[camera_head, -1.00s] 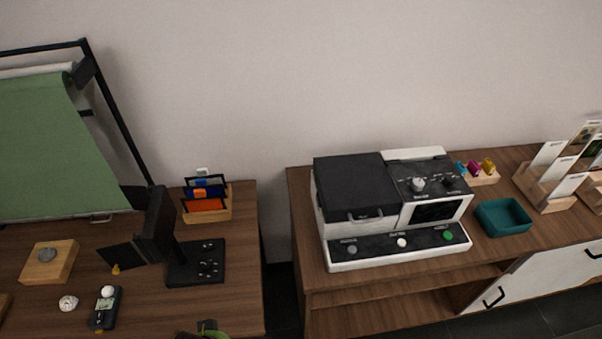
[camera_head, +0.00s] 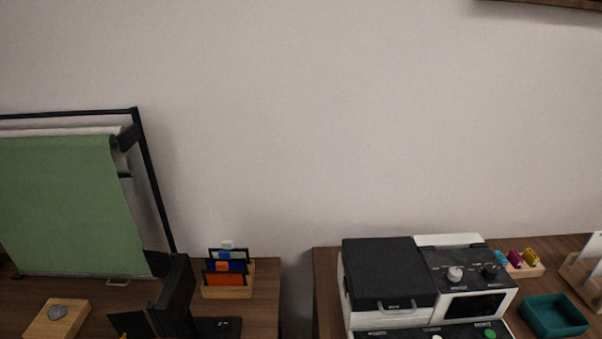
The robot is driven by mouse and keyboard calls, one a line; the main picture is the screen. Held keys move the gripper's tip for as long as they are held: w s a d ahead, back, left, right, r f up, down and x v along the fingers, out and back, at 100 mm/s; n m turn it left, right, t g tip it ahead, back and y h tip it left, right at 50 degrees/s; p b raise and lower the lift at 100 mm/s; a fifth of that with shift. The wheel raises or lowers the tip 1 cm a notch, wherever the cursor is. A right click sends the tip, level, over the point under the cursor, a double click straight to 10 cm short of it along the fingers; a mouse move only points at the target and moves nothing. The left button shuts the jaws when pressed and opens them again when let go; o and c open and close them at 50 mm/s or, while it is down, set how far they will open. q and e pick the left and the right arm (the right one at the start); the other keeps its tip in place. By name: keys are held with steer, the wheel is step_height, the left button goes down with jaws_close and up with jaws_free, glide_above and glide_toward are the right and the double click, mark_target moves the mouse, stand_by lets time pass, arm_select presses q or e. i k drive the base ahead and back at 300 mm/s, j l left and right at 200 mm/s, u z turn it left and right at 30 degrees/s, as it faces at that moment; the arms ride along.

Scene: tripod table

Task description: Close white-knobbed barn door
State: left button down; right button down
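A black lamp-like device (camera_head: 177,297) with flat flaps stands on the left table, cut off by the bottom edge. One dark flap (camera_head: 131,324) sticks out to its left, and another thin dark panel (camera_head: 158,263) shows behind it. These look like barn doors. I cannot make out a white knob on any of them. Neither of my grippers is in view.
A green backdrop (camera_head: 65,205) hangs on a black frame at the left. A wooden card holder (camera_head: 228,291) and a wooden block (camera_head: 56,319) are near the device. A black-and-white machine (camera_head: 388,272) and a teal tray (camera_head: 553,316) stand on the right cabinet, past a gap.

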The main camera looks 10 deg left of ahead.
mark_target(158, 261)
steer(key=j+u, duration=0.25)
steer(key=u, duration=0.2)
steer(key=k+j+u, duration=0.1)
steer(key=j+u, duration=0.15)
steer(key=u, duration=0.25)
steer(key=j+z, duration=0.1)
steer(key=j, duration=0.15)
steer(key=i, duration=0.05)
